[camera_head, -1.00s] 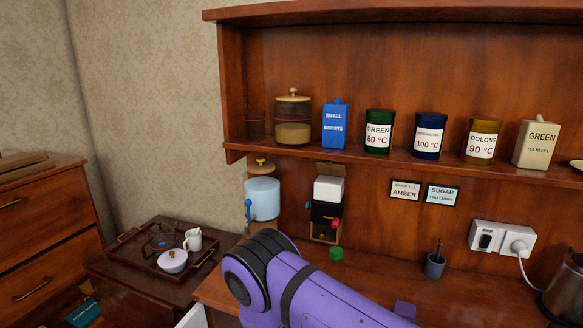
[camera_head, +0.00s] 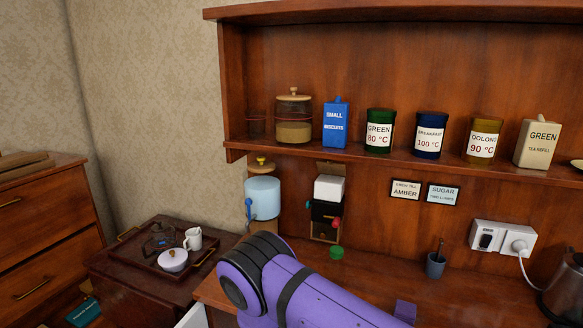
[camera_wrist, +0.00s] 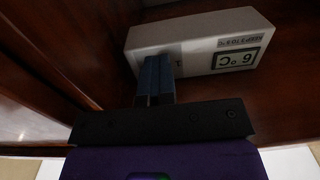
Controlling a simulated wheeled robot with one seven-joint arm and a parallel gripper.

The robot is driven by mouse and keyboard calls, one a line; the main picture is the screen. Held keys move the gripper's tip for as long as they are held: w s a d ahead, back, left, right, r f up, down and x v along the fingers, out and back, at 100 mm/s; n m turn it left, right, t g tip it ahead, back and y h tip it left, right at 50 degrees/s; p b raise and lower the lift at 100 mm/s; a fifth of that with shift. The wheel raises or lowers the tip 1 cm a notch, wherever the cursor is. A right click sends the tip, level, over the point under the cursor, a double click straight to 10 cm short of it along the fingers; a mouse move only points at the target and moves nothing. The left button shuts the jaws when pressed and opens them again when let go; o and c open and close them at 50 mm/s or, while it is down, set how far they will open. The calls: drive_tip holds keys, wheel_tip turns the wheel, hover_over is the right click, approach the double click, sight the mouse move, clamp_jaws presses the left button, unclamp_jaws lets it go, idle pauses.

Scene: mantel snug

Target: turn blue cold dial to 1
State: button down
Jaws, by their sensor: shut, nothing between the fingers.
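No blue cold dial can be made out for certain in either view. In the wrist view a white box (camera_wrist: 199,38) with a small display reading 6 °C (camera_wrist: 237,60) appears upside down, beside a label (camera_wrist: 239,42) that seems to read keep 3 to 5 °C. My gripper (camera_wrist: 156,58) is shut and empty, its two dark blue-grey fingers side by side. The fingertips overlap the near face of the box in the picture; I cannot tell whether they touch it. They hide part of that face. In the head view my gripper is out of sight.
Dark wooden panels surround the box in the wrist view. In the head view, the counter (camera_head: 470,300) holds a dispenser with a blue lever (camera_head: 248,208), a black device with a red knob (camera_head: 337,223) and a dark cup (camera_head: 435,266). A tray (camera_head: 207,257) stands left.

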drive_tip(key=shift+d+f+v, duration=0.15)
drive_tip(key=shift+f+v, duration=0.05)
drive_tip(key=shift+v, duration=1.05)
drive_tip(key=shift+d+f+v, duration=0.15)
drive_tip(key=shift+v, duration=1.15)
drive_tip(key=shift+s, duration=0.1)
